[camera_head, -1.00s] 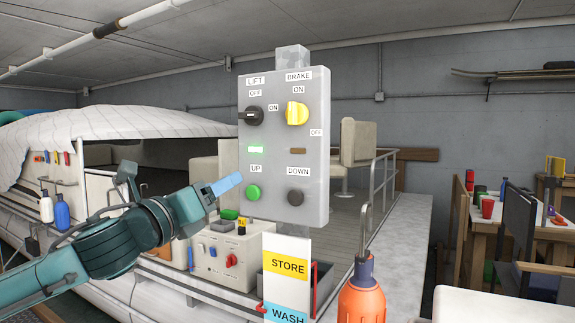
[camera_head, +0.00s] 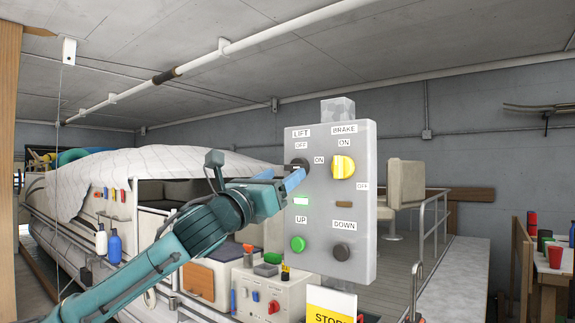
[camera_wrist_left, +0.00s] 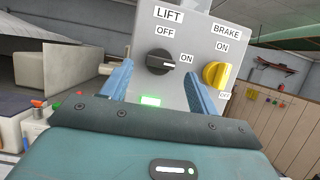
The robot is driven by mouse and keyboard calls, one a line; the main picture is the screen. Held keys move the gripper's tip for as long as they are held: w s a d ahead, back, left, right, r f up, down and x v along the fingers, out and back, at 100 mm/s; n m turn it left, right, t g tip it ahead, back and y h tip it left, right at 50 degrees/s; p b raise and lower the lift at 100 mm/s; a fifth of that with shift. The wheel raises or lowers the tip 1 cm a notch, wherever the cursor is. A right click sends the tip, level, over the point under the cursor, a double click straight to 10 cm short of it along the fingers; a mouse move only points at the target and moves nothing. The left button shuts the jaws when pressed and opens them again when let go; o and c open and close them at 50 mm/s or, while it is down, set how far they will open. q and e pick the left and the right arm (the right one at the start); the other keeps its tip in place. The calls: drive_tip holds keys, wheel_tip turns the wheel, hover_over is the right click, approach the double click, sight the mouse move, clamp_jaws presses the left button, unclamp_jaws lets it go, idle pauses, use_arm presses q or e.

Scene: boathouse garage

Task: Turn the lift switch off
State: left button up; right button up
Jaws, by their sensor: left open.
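The lift switch (camera_head: 299,165) is a black rotary knob at the upper left of a grey control panel (camera_head: 330,265). In the left wrist view the lift switch (camera_wrist_left: 160,62) has its white mark turned right, toward the ON label. A green light (camera_head: 301,200) below it is lit. My left gripper (camera_head: 293,180) is in front of the panel, just below the knob in the head view, and partly covers it. In the left wrist view its blue fingers (camera_wrist_left: 160,86) are apart, with the knob between them in the picture. Contact cannot be told. My right gripper is not in view.
The yellow brake knob (camera_head: 343,166) is close to the right of the lift switch. A green UP button (camera_head: 298,244) and a dark DOWN button (camera_head: 341,251) are lower on the panel. A covered boat (camera_head: 130,165) and a white control box (camera_head: 268,290) stand behind my left arm.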

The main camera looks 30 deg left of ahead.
sight(296, 168)
use_arm(q)
drive_tip(key=shift+x, duration=1.15)
drive_tip(key=shift+w+r, duration=0.1)
drive_tip(key=shift+w, duration=0.2)
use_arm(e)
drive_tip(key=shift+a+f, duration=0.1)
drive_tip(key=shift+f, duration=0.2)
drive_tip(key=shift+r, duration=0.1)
use_arm(q)
drive_tip(key=c, duration=1)
drive_tip(key=shift+o, duration=0.2)
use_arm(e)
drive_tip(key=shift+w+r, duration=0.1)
